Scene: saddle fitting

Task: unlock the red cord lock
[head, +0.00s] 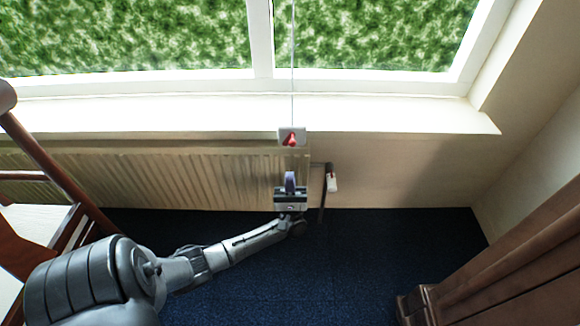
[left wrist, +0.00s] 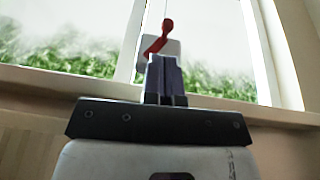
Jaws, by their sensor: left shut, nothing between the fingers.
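The red cord lock (head: 291,139) is a small red lever on a white plate (head: 284,132), in front of the window sill. A thin cord (head: 293,70) runs up from it across the window. In the left wrist view the red lever (left wrist: 166,32) stands tilted, its rounded top at the upper right. My left gripper (head: 290,176) is just below the lock in the head view, fingers pointing up and shut with nothing between them. In the left wrist view the shut fingers (left wrist: 163,72) overlap the plate and the lever's lower end; whether they touch cannot be told. My right gripper is not in view.
A ribbed radiator (head: 180,180) stands under the sill (head: 200,115). A dark pipe with a white valve (head: 332,182) is right of the gripper. A wooden chair (head: 50,170) is at left, brown wooden furniture (head: 500,270) at lower right. Blue carpet (head: 370,270) lies between.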

